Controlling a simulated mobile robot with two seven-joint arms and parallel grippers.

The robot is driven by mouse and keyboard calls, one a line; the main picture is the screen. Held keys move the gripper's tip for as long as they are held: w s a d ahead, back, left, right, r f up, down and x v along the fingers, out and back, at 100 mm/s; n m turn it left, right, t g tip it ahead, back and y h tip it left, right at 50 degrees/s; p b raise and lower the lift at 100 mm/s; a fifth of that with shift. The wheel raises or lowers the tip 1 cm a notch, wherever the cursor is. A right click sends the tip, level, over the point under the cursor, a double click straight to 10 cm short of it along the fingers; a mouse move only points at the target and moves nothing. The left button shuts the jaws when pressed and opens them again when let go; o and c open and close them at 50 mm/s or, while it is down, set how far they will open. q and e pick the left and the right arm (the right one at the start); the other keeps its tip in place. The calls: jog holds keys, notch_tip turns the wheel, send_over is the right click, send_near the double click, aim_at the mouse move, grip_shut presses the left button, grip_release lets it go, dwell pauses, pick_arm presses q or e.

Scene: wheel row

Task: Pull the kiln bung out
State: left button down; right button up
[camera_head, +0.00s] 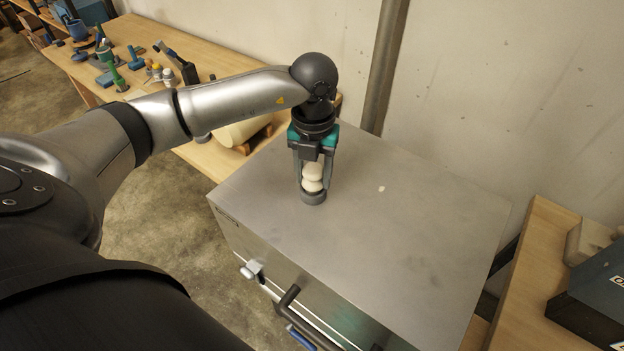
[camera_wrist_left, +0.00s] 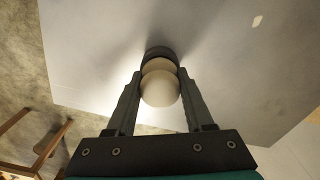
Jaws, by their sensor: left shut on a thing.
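The kiln (camera_head: 420,220) is a grey metal box with a flat top, seen from above. The kiln bung (camera_head: 312,171) is cream-coloured with a rounded knob, above a short dark grey collar (camera_head: 313,197) on the kiln top. My left gripper (camera_head: 312,180) points down and is shut on the bung, one finger on each side. The left wrist view shows the bung (camera_wrist_left: 160,88) between the fingers, with the dark collar (camera_wrist_left: 160,52) beyond it. The fingers and knob hide how deep the bung sits in the collar. My right gripper is not in view.
A handle (camera_head: 290,297) and a pale knob (camera_head: 251,269) are on the kiln's front. A wooden bench (camera_head: 130,33) with several tools stands at the back left. Another bench (camera_head: 535,250) with a dark case (camera_head: 598,290) is on the right. The wall is close behind the kiln.

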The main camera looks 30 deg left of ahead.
aim_at(313, 168)
pick_arm(q)
jog(key=shift+r+p, duration=0.35)
jog(key=shift+r, duration=0.2)
jog(key=shift+r+p, duration=2.7)
jog(key=shift+r, duration=1.05)
